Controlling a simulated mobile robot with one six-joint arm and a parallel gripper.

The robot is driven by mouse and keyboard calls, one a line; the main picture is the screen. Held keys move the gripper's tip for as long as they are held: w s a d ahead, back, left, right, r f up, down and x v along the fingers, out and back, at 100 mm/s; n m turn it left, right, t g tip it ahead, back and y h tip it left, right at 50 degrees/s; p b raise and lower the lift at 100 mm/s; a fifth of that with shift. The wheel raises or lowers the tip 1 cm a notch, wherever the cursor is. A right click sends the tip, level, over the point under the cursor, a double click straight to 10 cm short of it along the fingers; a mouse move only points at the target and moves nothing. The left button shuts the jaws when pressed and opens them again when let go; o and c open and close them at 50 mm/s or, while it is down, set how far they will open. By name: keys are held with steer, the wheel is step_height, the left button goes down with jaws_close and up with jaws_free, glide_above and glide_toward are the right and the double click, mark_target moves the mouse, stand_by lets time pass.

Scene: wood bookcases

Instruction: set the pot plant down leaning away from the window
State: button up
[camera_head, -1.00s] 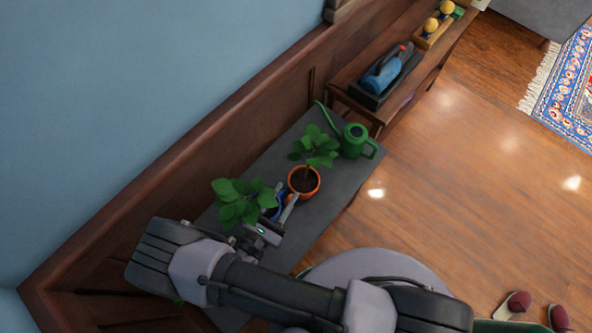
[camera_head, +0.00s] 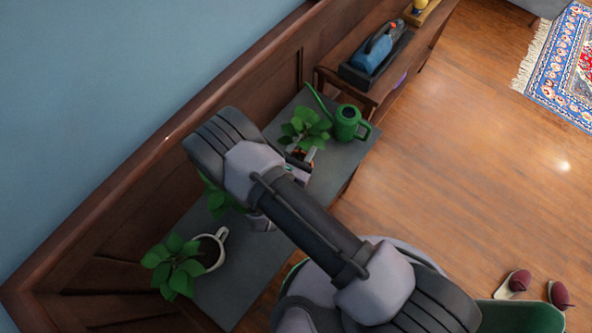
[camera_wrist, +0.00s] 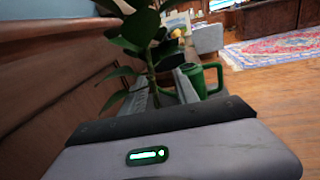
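A leafy plant (camera_head: 306,130) in an orange pot (camera_head: 301,155) stands on a dark grey bench top (camera_head: 240,262), beside the green watering can. My arm hides much of the pot. My gripper (camera_head: 307,163) is at this pot, one pale finger showing against it. In the wrist view the plant's stem and leaves (camera_wrist: 150,62) rise beyond the gripper body, between two grey fingers (camera_wrist: 165,95). The pot is hidden there, so I cannot tell whether the fingers press on it. A second plant (camera_head: 218,200) is mostly behind my arm. A third plant (camera_head: 175,266) grows in a white mug-like pot (camera_head: 219,250).
The watering can (camera_head: 347,122) stands close to the right of the orange pot. A wooden shelf with a blue object (camera_head: 372,55) is beyond it. Dark wood panelling (camera_head: 150,190) borders the bench's left side.

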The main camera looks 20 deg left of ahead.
jaws_close()
stand_by(1.4)
